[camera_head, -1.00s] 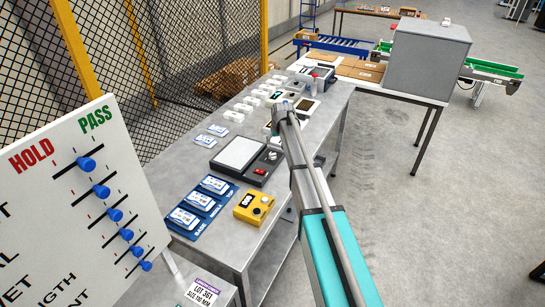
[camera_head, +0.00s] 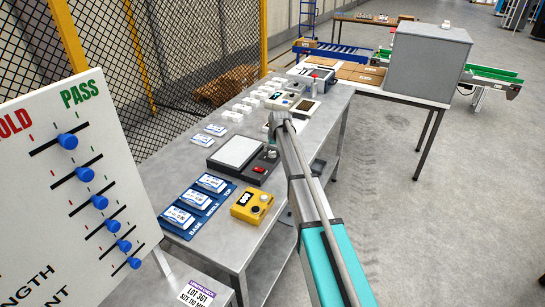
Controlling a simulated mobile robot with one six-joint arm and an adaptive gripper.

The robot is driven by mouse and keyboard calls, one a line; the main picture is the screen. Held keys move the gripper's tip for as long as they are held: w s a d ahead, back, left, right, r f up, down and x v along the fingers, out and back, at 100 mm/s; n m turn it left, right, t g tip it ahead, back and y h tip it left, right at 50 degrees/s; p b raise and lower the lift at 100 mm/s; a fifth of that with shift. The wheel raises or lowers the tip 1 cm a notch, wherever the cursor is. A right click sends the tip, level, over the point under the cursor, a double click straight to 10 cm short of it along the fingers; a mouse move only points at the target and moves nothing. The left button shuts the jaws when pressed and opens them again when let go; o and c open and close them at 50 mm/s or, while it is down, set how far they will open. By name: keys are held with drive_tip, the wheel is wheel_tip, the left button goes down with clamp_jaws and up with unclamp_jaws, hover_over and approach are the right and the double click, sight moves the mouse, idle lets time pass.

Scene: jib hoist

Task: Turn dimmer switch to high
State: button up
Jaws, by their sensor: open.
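A dark device with a pale flat panel (camera_head: 237,151) lies on the bench; a round knob (camera_head: 271,154) and a red switch (camera_head: 259,170) sit at its right side. A yellow box (camera_head: 251,205) with a dark display and round controls stands nearer to me. I cannot tell which control is the dimmer, and no high mark is readable. My gripper (camera_head: 271,134) is open, at the far end of my arm, above the bench just beyond the knob in the picture. Its fingers are mostly hidden by my wrist, and I see nothing held.
A white board with blue sliders (camera_head: 85,185) stands close on the left. Blue trays with labelled cards (camera_head: 196,204) lie left of the yellow box. Small white boxes and other devices fill the bench's far end. A grey cabinet (camera_head: 428,62) stands behind. The floor (camera_head: 440,220) on the right is clear.

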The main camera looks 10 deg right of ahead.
sight(272, 152)
drive_tip(key=shift+b+x, duration=1.25)
drive_tip(key=shift+x, duration=0.45)
drive_tip(key=shift+c, duration=0.3)
drive_tip(key=c, duration=1.1)
